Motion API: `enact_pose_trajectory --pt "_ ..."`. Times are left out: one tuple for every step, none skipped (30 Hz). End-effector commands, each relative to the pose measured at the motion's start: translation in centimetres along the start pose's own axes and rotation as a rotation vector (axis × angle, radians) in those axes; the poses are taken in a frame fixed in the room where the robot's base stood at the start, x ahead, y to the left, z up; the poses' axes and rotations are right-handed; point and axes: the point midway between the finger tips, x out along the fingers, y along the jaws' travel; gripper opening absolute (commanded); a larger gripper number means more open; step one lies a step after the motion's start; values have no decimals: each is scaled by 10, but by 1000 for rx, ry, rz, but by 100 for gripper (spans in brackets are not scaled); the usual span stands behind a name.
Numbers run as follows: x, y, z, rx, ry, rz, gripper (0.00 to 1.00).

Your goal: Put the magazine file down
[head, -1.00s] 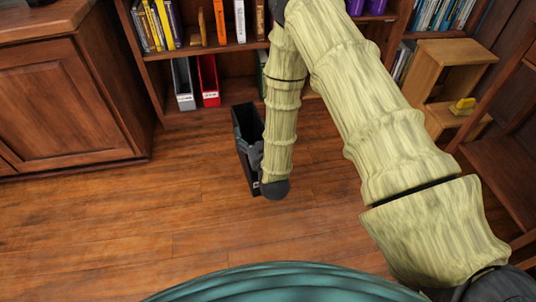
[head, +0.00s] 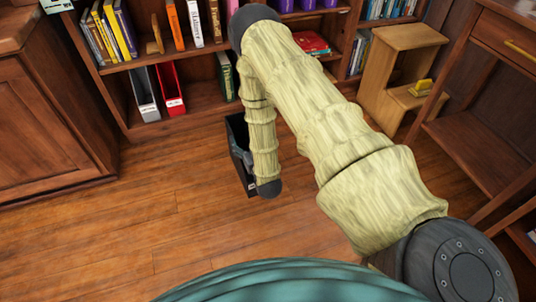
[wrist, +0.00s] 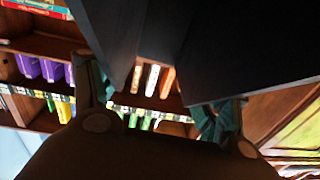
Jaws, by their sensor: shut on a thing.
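The black magazine file (head: 237,132) is in the middle of the head view, in front of the bookcase and over the wood floor. It looks roughly upright, with a pale label low on its near end. My gripper (head: 242,158) is shut on the file, partly hidden behind my arm. In the wrist view the file (wrist: 265,50) fills the top as dark panels, and the teal fingers of my gripper (wrist: 155,100) show on either side. I cannot tell whether the file's base touches the floor.
A wooden cabinet (head: 45,130) stands at left. A step stool (head: 400,75) and a desk (head: 480,130) stand at right. The floor (head: 150,230) in front is clear.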

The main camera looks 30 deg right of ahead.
Motion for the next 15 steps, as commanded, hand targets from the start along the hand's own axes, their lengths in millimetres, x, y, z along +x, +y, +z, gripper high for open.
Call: enact_pose_trajectory --pt "0 16 8 -3 1 14 26" --pt "0 23 12 -4 1 20 26" --pt "0 33 17 -4 1 28 26" --pt "0 39 20 -5 1 33 26" --pt "0 45 22 -6 2 38 26" --pt "0 52 26 -7 2 43 26" --pt "-1 57 28 -8 1 47 26" --pt "-1 62 30 -8 2 51 26" --pt "-1 66 32 -8 2 54 26" --pt "-1 69 33 -8 2 56 26" --pt "-1 71 34 -9 2 58 26" --pt "-1 74 35 -9 3 60 26" --pt "0 75 36 -9 3 60 26" --pt "1 77 36 -10 4 61 26" --pt "4 79 38 -10 4 62 26"
